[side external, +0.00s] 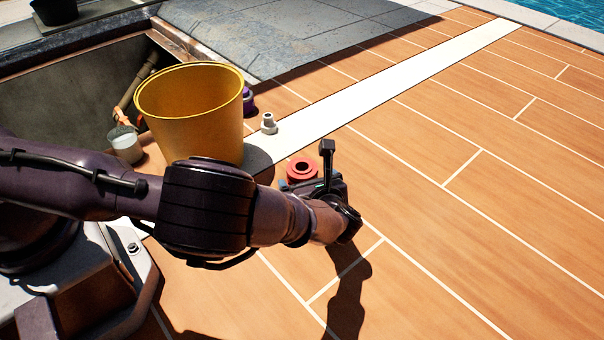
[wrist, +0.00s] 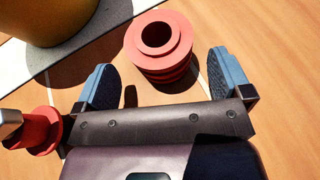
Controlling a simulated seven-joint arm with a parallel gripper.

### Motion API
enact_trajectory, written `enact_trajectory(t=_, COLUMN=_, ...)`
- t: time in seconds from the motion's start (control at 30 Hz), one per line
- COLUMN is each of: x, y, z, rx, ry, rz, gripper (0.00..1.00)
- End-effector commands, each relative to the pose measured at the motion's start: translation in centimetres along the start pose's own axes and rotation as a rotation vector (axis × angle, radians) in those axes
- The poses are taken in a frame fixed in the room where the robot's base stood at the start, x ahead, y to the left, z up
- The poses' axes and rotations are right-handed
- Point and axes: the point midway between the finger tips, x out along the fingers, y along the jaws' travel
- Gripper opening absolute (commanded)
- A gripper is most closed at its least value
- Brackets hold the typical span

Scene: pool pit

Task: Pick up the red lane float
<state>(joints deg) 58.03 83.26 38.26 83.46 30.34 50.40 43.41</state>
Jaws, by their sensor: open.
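The red lane float (side external: 302,168) is a short, stepped, ringed piece with a dark hole, standing on the wood-look deck. In the wrist view the float (wrist: 158,45) lies ahead, between the lines of my two blue-padded fingers, with a gap on both sides. My gripper (wrist: 160,72) is open and empty, and no finger visibly touches the float. In the side view my gripper (side external: 305,184) is low beside the float, on its near side, and hides its lower part.
A yellow bucket (side external: 190,105) stands left of the float, near the open pit (side external: 60,95). A pale fitting (side external: 268,123), a purple item (side external: 248,101) and a white cup (side external: 125,146) are nearby. A second red flanged piece (wrist: 40,130) shows at the wrist view's left. The deck rightward is clear.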

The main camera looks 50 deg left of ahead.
Motion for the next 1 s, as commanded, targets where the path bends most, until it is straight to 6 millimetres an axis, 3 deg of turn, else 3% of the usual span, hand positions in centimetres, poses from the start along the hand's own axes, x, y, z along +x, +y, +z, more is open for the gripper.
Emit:
enact_trajectory(t=0.23, x=3.5, y=-0.1, z=0.6, rx=0.0, ry=-0.001, rz=0.002, gripper=0.97)
enact_trajectory(t=0.53, x=4.0, y=-0.1, z=0.5, rx=-0.001, ry=0.001, rz=0.001, gripper=0.97)
enact_trajectory(t=0.77, x=4.0, y=-0.1, z=0.5, rx=-0.001, ry=0.001, rz=0.001, gripper=0.44)
enact_trajectory(t=1.0, x=4.0, y=-0.1, z=0.6, rx=-0.001, ry=0.0, rz=0.001, gripper=0.43)
